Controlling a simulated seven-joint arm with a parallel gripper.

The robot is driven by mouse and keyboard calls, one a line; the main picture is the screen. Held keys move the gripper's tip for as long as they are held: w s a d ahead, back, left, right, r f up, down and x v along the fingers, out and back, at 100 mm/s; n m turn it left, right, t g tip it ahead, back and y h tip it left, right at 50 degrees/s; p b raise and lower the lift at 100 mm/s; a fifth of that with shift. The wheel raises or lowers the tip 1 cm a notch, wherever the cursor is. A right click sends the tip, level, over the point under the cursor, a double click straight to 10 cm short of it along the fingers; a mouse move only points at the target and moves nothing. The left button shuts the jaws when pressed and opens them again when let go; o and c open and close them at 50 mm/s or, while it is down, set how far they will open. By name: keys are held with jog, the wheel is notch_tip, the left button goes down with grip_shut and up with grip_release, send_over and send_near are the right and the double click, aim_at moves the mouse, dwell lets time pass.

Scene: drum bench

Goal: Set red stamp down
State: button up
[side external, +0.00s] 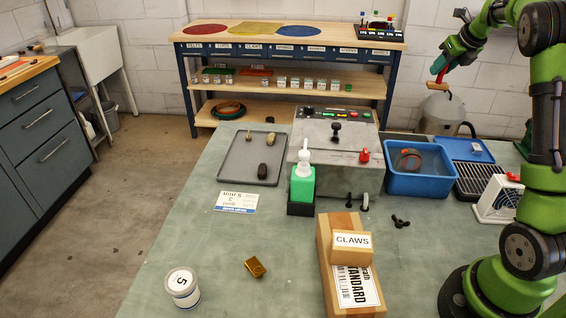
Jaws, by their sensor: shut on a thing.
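My gripper (442,68) is raised at the upper right, in front of the white wall and above the back right of the bench. It is shut on the red stamp (437,85), which hangs below the fingers. The stamp shows a red upper part and a light wooden lower part. It is held in the air, apart from the bench top (225,275). The fingertips are small here, and their exact hold on the stamp is hard to see.
A blue tub (393,185) and a black rack (478,181) stand below and right. A grey drum machine (313,130), a green bottle (303,187) and a grey tray (237,165) stand left. A CLAWS box (350,254) sits in front.

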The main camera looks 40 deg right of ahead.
jog(key=f, duration=2)
jog(key=shift+w+a+f, duration=0.15)
jog(key=shift+a+f, duration=0.1)
jog(key=shift+f, duration=0.1)
jog(key=shift+f, duration=0.15)
jog(key=o, duration=1)
